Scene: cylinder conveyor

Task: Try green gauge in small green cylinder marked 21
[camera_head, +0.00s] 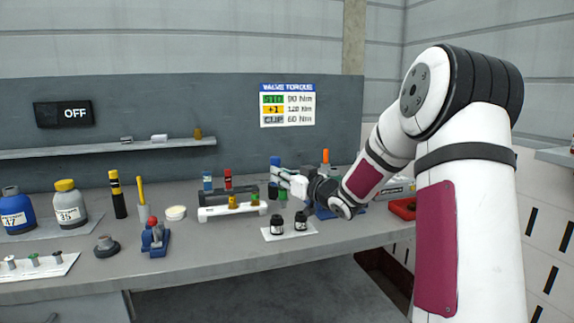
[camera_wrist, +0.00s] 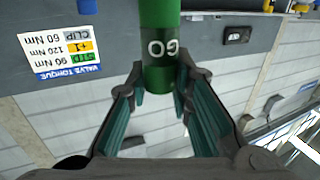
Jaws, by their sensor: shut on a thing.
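My gripper (camera_wrist: 163,78) is shut on the green gauge (camera_wrist: 160,30), a green rod with a darker band marked "GO". Its teal-padded fingers sit on either side of the lower part of the gauge in the wrist view, which is upside down. In the head view my gripper (camera_head: 290,180) is over the back right of the bench, pointing left; the gauge is hard to make out there. No small green cylinder marked 21 can be made out in either view.
On the bench (camera_head: 200,260) stand a blue cylinder (camera_head: 17,210) marked 47 and a grey, yellow-capped cylinder (camera_head: 69,205) marked 35. A white rack (camera_head: 228,210) and two black jars (camera_head: 277,225) stand near my gripper. A red tray (camera_head: 403,208) is at right. The front middle is clear.

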